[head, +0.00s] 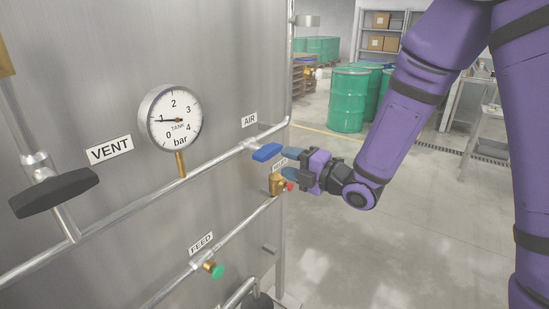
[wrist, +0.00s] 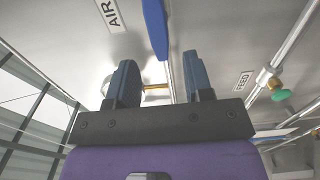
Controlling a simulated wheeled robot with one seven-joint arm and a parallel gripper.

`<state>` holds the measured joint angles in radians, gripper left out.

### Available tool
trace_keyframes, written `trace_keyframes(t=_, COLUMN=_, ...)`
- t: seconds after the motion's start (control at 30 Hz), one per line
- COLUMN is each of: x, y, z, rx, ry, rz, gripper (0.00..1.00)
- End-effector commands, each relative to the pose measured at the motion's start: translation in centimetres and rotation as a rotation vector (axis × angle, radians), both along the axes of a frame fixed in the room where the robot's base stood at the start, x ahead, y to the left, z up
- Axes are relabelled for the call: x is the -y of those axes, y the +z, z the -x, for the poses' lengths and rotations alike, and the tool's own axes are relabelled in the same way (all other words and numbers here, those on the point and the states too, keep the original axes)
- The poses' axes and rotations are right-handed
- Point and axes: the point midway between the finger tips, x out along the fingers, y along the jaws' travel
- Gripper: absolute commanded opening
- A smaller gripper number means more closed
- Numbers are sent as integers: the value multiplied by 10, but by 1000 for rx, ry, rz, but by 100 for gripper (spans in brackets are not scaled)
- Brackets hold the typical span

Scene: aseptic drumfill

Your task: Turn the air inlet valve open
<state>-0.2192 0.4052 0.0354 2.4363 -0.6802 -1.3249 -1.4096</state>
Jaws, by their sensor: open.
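The air inlet valve has a blue lever handle (head: 267,152) below the AIR label (head: 249,121), at the right end of the upper pipe. I cannot tell whether a finger touches the lever.
A brass valve (head: 277,185) with a red tip sits just below my fingers, by a partly hidden label. A pressure gauge (head: 171,118), a black VENT handle (head: 54,193) and a green FEED knob (head: 217,271) are on the tank's left. Open floor and green drums (head: 348,100) lie right.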

Motion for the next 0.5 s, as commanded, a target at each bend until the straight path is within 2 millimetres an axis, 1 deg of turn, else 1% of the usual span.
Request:
trace_keyframes(t=0.03, x=7, y=0, z=5, rx=-1, ry=-2, rz=1, gripper=47)
trace_keyframes(t=0.1, x=14, y=0, z=10, rx=-1, ry=-1, rz=1, gripper=47)
trace_keyframes(t=0.2, x=21, y=0, z=16, rx=1, ry=0, rz=1, gripper=47)
trace_keyframes(t=0.33, x=25, y=0, z=20, rx=-1, ry=0, rz=1, gripper=47)
trace_keyframes(t=0.5, x=25, y=0, z=20, rx=-1, ry=1, rz=1, gripper=47)
